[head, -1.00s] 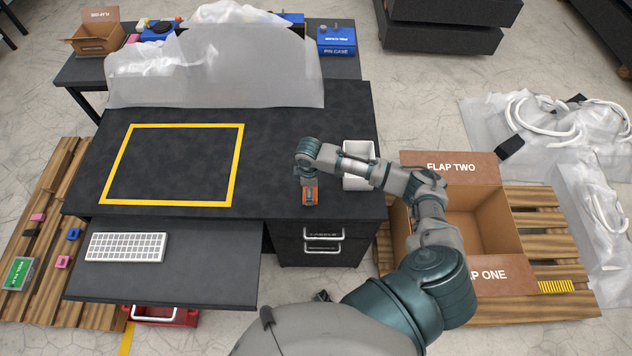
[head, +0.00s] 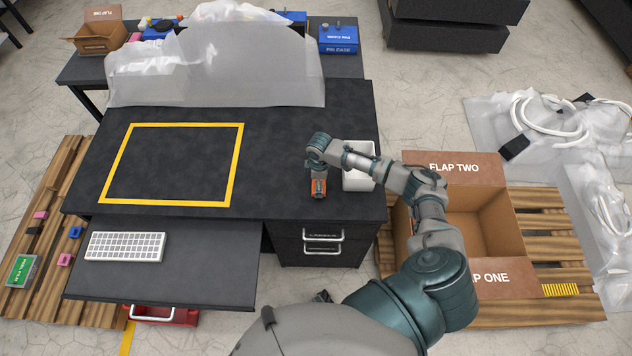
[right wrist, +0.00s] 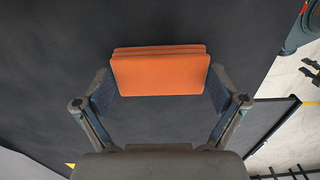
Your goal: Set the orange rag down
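The orange rag (head: 319,187) is a folded block over the right part of the dark granite bench (head: 270,150), just left of a white tray. In the right wrist view the rag (right wrist: 160,72) sits between both fingertips, which press on its two short sides. My right gripper (head: 319,178) is shut on it and points down; its fingers are largely hidden by the wrist in the head view. Dark bench surface shows behind the rag; the gap beneath it cannot be judged.
A yellow-outlined rectangle (head: 236,165) on the bench's left is empty. The white tray (head: 358,181) stands close right of my gripper, partly under my arm. Clear sheeting (head: 130,84) covers the bench's back. A keyboard (head: 125,246) lies on the lower shelf; an open carton (head: 513,232) stands right.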

